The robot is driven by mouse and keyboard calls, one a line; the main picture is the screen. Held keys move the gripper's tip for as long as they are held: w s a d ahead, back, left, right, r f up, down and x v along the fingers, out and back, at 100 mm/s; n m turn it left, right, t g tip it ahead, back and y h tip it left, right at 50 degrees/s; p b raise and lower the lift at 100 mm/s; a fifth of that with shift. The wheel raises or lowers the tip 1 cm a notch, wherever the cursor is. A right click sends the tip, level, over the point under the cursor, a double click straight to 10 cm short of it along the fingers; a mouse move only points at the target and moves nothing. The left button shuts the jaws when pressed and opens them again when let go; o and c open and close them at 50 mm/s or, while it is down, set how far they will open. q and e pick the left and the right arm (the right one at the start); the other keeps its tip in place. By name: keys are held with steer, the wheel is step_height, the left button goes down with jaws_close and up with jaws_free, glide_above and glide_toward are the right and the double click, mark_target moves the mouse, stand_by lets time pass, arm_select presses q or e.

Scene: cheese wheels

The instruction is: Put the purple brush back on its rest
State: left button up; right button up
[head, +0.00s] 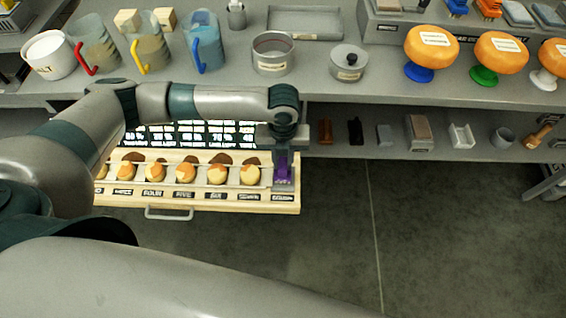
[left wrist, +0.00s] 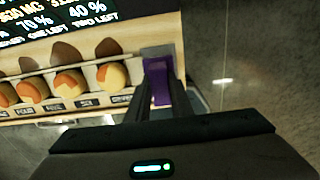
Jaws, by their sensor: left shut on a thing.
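My left gripper (head: 284,158) reaches down over the right end of a wooden rack. It is shut on the purple brush (head: 284,174), which also shows between the fingers in the left wrist view (left wrist: 158,84). The brush is at a grey plate-like rest (left wrist: 157,51) at the rack's right end; I cannot tell whether it touches it. The fingers hide part of the brush. My right gripper is not in view.
The wooden rack (head: 225,202) holds several round cheese pieces in a row, with labels and a front handle. A dark text display (head: 180,134) stands behind it. A lower shelf (head: 350,150) with small items lies to the right. Open floor (head: 430,230) is at front right.

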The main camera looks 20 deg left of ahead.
arm_select(q)
steer(key=shift+f, duration=1.05)
steer(key=shift+f, duration=0.1)
steer(key=o, duration=0.9)
steer(key=shift+o, duration=0.2)
step_height(320, 180, up, 11)
steer(key=shift+r+b, duration=0.15)
steer(key=shift+b, duration=1.1)
steer(key=shift+r, duration=0.5)
